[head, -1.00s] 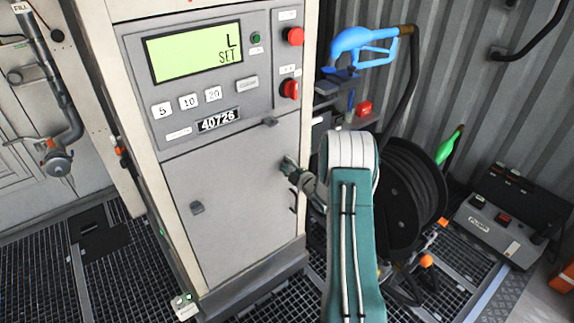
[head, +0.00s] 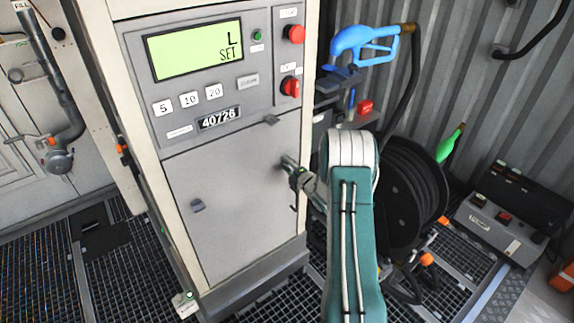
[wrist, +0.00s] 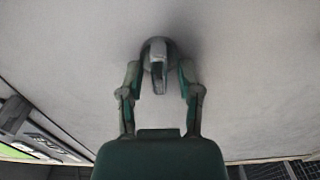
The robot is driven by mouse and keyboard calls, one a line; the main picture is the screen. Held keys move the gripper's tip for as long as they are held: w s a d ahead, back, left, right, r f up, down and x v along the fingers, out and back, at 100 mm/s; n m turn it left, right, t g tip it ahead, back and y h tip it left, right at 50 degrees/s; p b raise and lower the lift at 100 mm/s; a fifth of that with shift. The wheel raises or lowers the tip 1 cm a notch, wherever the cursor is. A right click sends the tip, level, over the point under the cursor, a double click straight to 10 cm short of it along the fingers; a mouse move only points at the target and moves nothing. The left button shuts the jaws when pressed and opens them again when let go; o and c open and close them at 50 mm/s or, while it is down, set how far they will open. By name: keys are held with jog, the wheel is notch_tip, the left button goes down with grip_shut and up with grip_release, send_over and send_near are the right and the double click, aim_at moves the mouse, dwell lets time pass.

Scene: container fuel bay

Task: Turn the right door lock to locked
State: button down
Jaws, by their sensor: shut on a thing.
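The right door lock (wrist: 157,52) is a grey rounded knob on the pale grey cabinet door (head: 235,235). In the wrist view it sits between the two green fingers of my gripper (wrist: 160,76), which are closed in on it from both sides. In the head view my gripper (head: 289,168) is at the right edge of the door, and the fingers and wrist hide most of the lock. I cannot read the lock's exact turn angle. Another small lock (head: 197,205) is on the left side of the door, and the door is shut.
A dispenser panel (head: 200,75) with a green display, buttons and red knobs is above the door. A grey latch (head: 271,120) sits at the panel's lower edge. A hose reel (head: 405,190) and a blue nozzle (head: 350,42) are close by on the right.

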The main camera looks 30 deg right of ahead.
jog(key=shift+r, duration=0.1)
jog(key=c, duration=0.7)
grip_release()
jog(key=shift+d, duration=0.1)
jog(key=s, duration=0.8)
jog(key=s+d, duration=0.1)
jog(key=s, duration=0.2)
jog(key=shift+s, duration=0.4)
